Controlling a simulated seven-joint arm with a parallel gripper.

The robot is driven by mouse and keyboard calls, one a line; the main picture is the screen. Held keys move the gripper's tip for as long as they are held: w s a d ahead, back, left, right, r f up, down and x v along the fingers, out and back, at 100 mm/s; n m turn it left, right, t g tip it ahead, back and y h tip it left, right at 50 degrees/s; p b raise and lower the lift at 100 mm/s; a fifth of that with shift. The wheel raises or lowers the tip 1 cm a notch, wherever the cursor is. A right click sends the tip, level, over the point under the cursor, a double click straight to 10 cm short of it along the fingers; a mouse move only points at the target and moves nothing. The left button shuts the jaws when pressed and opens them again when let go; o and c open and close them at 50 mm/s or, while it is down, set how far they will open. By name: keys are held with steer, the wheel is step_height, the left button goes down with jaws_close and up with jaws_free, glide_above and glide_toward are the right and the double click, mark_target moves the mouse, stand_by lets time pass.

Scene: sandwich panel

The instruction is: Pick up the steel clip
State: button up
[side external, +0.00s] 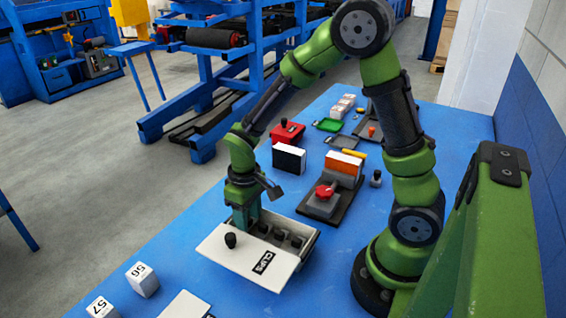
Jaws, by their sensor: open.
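A white box (309,246) marked CLIPS stands on the blue table. Its white lid or front panel (243,262), with a black knob (231,240), faces the camera at a slant. Several small dark pieces (279,235) show in the box's opening; I cannot tell whether any is the steel clip. My gripper (246,218) points down at the left end of the box's opening, just behind the knob. It is open. Its fingertips are partly hidden by the panel, and I cannot tell whether they touch anything.
Right behind the box stands a grey base with a red knob (325,191) and an orange-and-white block (343,168). A black-and-white box (289,158) and a red box (287,133) stand farther back. White numbered blocks (142,280) are at front left.

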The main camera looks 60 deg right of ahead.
steer(key=shift+f, duration=0.15)
steer(key=shift+c, duration=0.2)
jaws_close()
